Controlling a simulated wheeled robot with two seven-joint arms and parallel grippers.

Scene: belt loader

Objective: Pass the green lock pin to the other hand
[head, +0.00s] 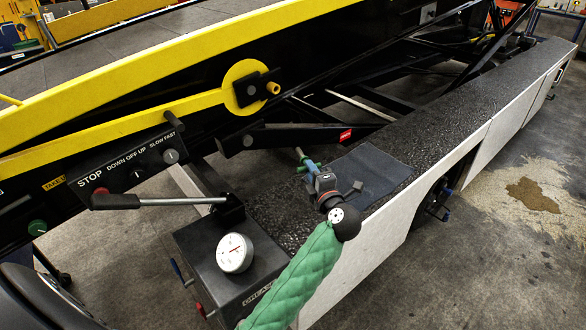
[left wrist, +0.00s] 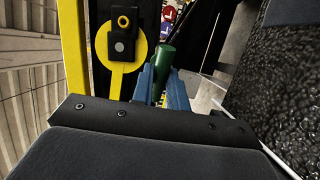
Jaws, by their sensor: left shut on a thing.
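The green lock pin (left wrist: 165,62) shows in the left wrist view, upright between the two blue fingers of my left gripper (left wrist: 161,88). The fingers are shut on it. Its lower part is hidden behind the gripper body. In the head view my left gripper (head: 307,163) is small, held over the black textured deck beside the loader frame; the pin is too small there to make out clearly. My right gripper is in neither view.
A dark mat (head: 372,172) lies on the textured deck (head: 440,127). A control panel (head: 130,168), a lever (head: 150,201) and a grey box with a white gauge (head: 235,253) stand to the left. The yellow-edged belt frame (head: 150,70) rises behind. Floor at right is open, with a brown stain (head: 532,195).

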